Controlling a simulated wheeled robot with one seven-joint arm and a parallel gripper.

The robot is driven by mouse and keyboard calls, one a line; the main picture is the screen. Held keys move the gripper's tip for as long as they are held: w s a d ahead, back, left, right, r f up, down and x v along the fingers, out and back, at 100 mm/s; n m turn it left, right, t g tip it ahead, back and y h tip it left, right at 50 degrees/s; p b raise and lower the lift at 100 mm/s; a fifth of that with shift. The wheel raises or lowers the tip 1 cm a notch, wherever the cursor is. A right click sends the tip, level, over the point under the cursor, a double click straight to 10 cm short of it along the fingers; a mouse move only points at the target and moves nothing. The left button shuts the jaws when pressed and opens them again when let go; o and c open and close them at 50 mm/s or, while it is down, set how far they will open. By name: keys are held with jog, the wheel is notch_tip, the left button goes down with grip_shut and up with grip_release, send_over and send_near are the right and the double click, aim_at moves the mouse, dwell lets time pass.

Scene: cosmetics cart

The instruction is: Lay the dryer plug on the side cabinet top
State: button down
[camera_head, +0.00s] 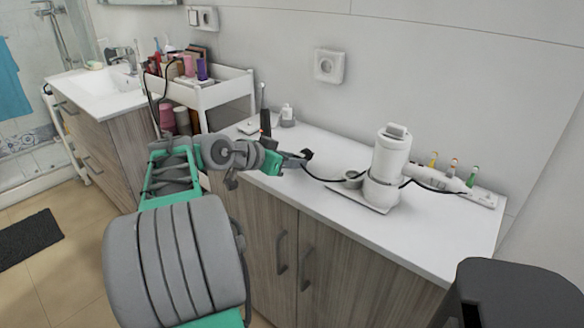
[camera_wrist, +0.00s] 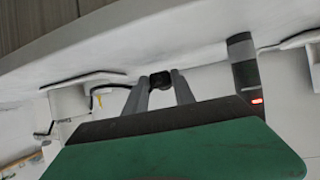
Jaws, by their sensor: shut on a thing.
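The dark dryer plug (camera_head: 307,154) is held at the tips of my gripper (camera_head: 298,158), over the left part of the white side cabinet top (camera_head: 440,228). In the wrist view the plug (camera_wrist: 160,80) sits between the two grey fingers of my gripper (camera_wrist: 159,84), which are shut on it. I cannot tell whether the plug touches the surface. Its black cable runs right to the white hair dryer (camera_head: 391,155), which stands in a holder on the top. The cable also shows in the wrist view.
A wall socket (camera_head: 329,66) is above the top. Several small coloured-tip items stand in a white base (camera_head: 482,197) at the right. A small bottle (camera_head: 287,114) stands at the back left. A white cosmetics cart (camera_head: 225,92) is left. The top's front right is bare.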

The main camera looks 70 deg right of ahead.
jog(key=shift+f, duration=0.85)
jog(key=shift+a+f, duration=0.1)
jog(key=shift+f, duration=0.1)
jog(key=c, duration=1)
grip_release()
jog(key=shift+c, duration=0.2)
